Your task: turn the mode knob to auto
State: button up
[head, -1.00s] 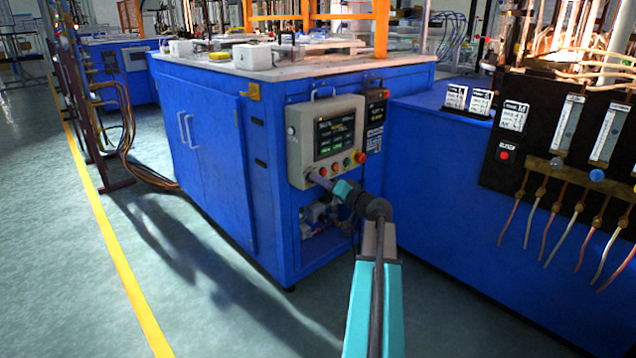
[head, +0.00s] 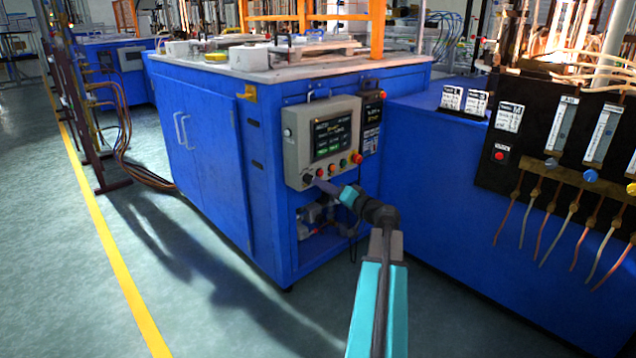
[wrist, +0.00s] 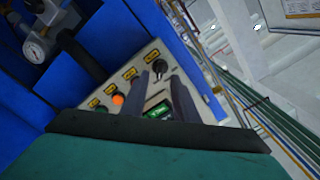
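The mode knob (head: 307,180) is a small dark knob at the lower left of the grey control panel (head: 296,150). In the wrist view the knob (wrist: 159,67) is black with a pale mark, just beyond the fingertips and in line with the gap between them. I cannot read its setting. My gripper (head: 318,183) is at the panel's lower edge, right beside the knob. In the wrist view my gripper (wrist: 158,77) has its two dark fingers apart, with nothing held between them. The fingers appear clear of the knob, though contact is hard to judge.
The blue cabinet (head: 205,175) carries the panel. A black flowmeter board (head: 530,130) stands at right.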

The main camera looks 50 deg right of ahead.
jog(key=s+p, duration=0.2)
jog(key=s, duration=0.7)
jog(key=shift+s+a, duration=0.35)
jog(key=shift+s, duration=0.05)
jog(key=shift+w+a+r, duration=0.1)
